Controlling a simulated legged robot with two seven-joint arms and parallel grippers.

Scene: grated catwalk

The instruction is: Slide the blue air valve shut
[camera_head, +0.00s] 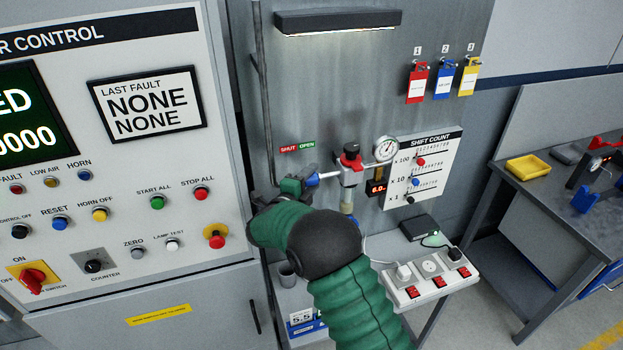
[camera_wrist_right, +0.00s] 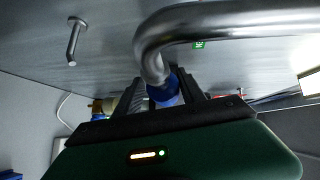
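The blue air valve sleeve (camera_head: 313,179) sits on the wall piping, below the red and green SHUT/OPEN label (camera_head: 298,146). The SHUT half is left, the OPEN half right. My right gripper (camera_head: 303,183) is at the sleeve's left end. In the right wrist view the blue sleeve (camera_wrist_right: 167,92) lies between the two dark fingers of the right gripper (camera_wrist_right: 163,98). I cannot tell whether the fingers press on it. A silver pipe runs right from the sleeve to a red-topped fitting (camera_head: 350,160). My left gripper is out of view.
A bent metal pipe (camera_wrist_right: 220,22) passes close above the right gripper in the wrist view. A gauge (camera_head: 386,149) and shift-count board (camera_head: 440,155) are right of the valve. A power strip (camera_head: 430,285) lies below. The control cabinet (camera_head: 150,235) stands left.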

